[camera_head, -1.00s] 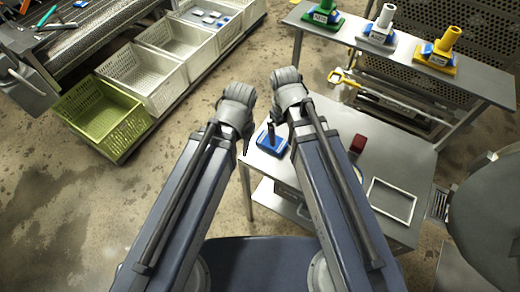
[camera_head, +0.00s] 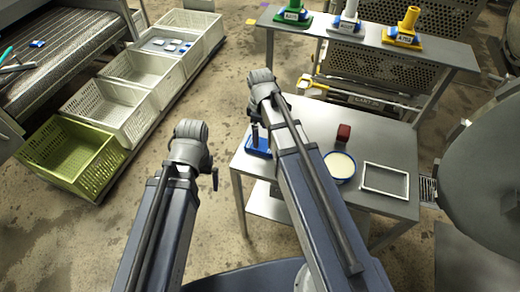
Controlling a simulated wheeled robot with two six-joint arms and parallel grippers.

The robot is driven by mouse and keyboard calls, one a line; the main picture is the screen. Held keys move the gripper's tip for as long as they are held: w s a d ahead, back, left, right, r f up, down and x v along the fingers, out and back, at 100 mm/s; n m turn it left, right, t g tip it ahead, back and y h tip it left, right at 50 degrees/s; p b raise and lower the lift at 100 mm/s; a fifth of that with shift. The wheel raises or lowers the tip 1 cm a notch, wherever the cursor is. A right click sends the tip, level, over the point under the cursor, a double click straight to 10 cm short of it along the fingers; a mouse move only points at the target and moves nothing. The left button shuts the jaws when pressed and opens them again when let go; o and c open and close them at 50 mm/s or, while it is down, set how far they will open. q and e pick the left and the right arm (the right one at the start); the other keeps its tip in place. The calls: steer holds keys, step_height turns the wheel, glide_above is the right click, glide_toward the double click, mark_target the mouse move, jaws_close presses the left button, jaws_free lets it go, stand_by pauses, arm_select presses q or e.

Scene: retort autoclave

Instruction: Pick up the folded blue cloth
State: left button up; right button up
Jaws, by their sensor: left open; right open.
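I cannot make out a clearly folded blue cloth. A blue flat piece (camera_head: 257,149) with a dark upright post lies at the left end of the grey metal table (camera_head: 300,190), partly beside my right arm. A small blue item (camera_head: 38,43) lies on the conveyor at upper left, too small to tell. My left gripper (camera_head: 214,180) is left of the table, over the floor, apart from everything; its jaws are mostly hidden by its wrist. My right gripper (camera_head: 252,112) is above the table's back left corner, near the blue piece, with its jaws mostly hidden. Both are open and nothing shows in them.
Behind stands a shelf (camera_head: 440,48) with green, white and yellow stands. Crates (camera_head: 75,155) line the left. A large round vessel (camera_head: 485,175) stands right.

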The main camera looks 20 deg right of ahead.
mark_target(261, 144)
steer(key=shift+s+f+b, duration=0.1)
steer(key=shift+f+b, duration=2.5)
steer(key=shift+f, duration=0.3)
steer(key=shift+r, duration=0.1)
steer(key=c, duration=1.3)
step_height(261, 144, up, 10)
steer(key=p, duration=1)
steer(key=o, duration=0.9)
steer(key=c, duration=0.6)
